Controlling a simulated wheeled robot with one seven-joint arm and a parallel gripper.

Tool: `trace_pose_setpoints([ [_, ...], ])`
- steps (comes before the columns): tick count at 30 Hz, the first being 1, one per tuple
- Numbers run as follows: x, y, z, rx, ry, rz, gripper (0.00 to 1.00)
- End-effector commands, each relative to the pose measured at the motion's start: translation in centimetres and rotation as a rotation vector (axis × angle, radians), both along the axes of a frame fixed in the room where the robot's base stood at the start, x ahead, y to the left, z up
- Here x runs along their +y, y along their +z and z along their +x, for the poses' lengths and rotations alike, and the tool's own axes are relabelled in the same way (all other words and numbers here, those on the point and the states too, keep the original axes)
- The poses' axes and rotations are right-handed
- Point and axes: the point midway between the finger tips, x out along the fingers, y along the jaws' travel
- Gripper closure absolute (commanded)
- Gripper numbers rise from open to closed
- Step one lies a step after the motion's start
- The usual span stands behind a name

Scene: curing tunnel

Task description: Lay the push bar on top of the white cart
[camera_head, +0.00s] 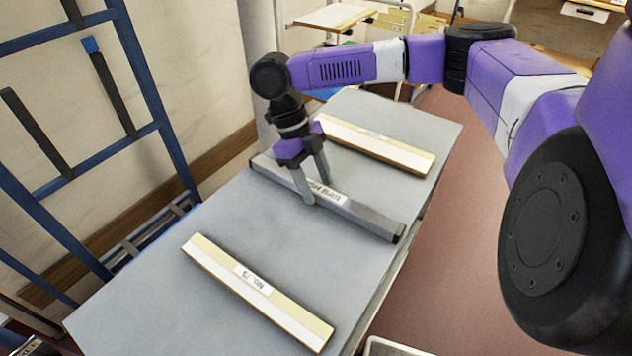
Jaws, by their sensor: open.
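The push bar (363,216) is a long grey bar with dark ends and a white label. It lies flat on a grey table, between two pale boards. My gripper (318,193) points down over the middle of the bar with its fingers apart. One finger is in front of the bar's near side and the other is over the label, hiding part of it. I cannot tell whether the fingers touch the bar. A cart-like stand with a white top (335,17) is at the back, beyond the table; I cannot tell for certain that it is the white cart.
A pale board labelled No. 73 (215,262) lies nearer on the table (150,290), and another pale board (400,155) lies farther back. A blue rack (150,85) stands along the left wall. Reddish floor (455,255) is open at the right.

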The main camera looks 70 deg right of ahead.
Motion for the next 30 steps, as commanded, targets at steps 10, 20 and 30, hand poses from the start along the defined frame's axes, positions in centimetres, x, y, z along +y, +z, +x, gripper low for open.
trace_pose_setpoints([
  [10,-0.4,3.6,1.5,-0.002,0.000,-0.001,0.47],
  [20,-1.0,9.4,3.8,-0.001,0.000,0.000,0.47],
  [30,-1.2,11.1,4.5,0.000,0.001,-0.001,0.47],
])
